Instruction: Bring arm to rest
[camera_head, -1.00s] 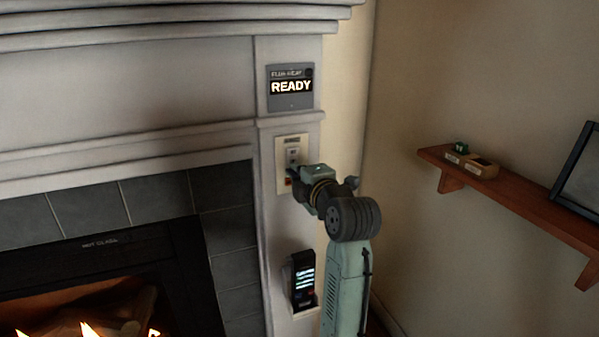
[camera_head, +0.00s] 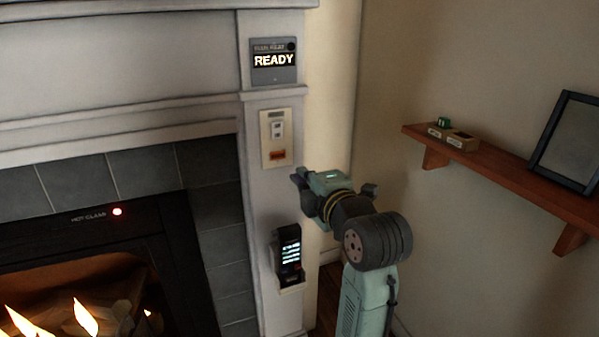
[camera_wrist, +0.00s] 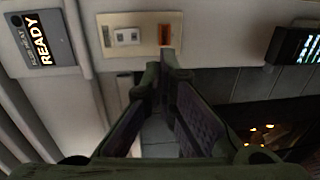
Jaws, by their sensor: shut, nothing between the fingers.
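My gripper (camera_head: 298,180) is at the end of my raised arm, in front of the fireplace's right pillar and to the right of the wall switch plate. In the wrist view my gripper (camera_wrist: 166,72) shows its two fingers brought together at the tips, with nothing between them. The switch plate (camera_head: 265,152), cream with a white rocker and an orange part below it, is clear of the gripper in the head view. It also shows in the wrist view (camera_wrist: 146,48), just beyond the fingertips.
A panel reading READY (camera_head: 273,75) is above the switch. A handset with a lit screen (camera_head: 288,250) sits in a holder below. The fireplace (camera_head: 75,265) burns at left, with a red light (camera_head: 117,211) lit. A wooden shelf (camera_head: 500,172) with a frame (camera_head: 568,140) juts out at right.

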